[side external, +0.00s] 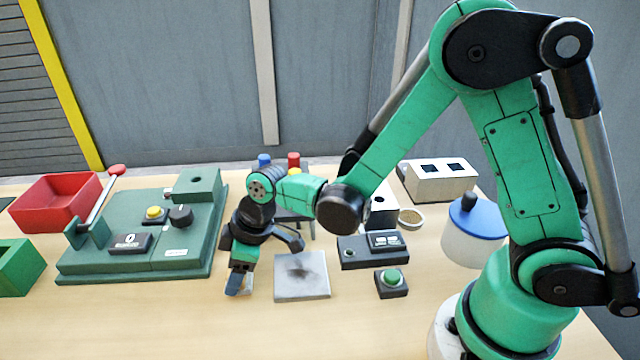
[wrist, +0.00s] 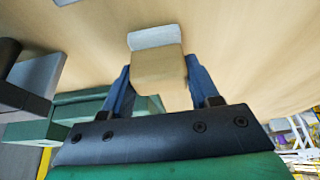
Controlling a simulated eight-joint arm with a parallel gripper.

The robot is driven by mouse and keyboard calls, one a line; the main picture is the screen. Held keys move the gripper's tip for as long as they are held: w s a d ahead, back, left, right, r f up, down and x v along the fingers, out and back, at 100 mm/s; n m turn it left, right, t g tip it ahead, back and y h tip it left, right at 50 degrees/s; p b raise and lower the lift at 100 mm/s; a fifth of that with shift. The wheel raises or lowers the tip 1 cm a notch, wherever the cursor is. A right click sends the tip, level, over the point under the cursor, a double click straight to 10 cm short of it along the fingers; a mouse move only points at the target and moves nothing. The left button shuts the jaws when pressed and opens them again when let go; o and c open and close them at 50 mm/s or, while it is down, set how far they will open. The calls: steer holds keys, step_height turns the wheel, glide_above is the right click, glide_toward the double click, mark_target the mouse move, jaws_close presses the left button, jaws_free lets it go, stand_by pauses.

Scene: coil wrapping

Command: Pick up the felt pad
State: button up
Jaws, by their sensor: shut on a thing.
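The felt pad (wrist: 157,66) is a small tan block with a pale grey end face. In the wrist view it sits between the two blue fingers of my gripper (wrist: 160,76), which are shut on it. In the side view my gripper (side external: 238,284) points down low over the wooden table, left of a grey metal plate. There the pad is mostly hidden by the fingers. I cannot tell whether it touches the table.
The grey plate (side external: 302,284) lies close to the right. A green winding machine (side external: 185,262) stands to the left, with a red bin (side external: 62,212) and green bin (side external: 22,270) beyond. A green button box (side external: 391,284) and blue-lidded pot (side external: 470,243) stand right. The front table is clear.

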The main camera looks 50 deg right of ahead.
steer(key=shift+r, duration=0.1)
step_height(320, 180, up, 20)
stand_by(0.5)
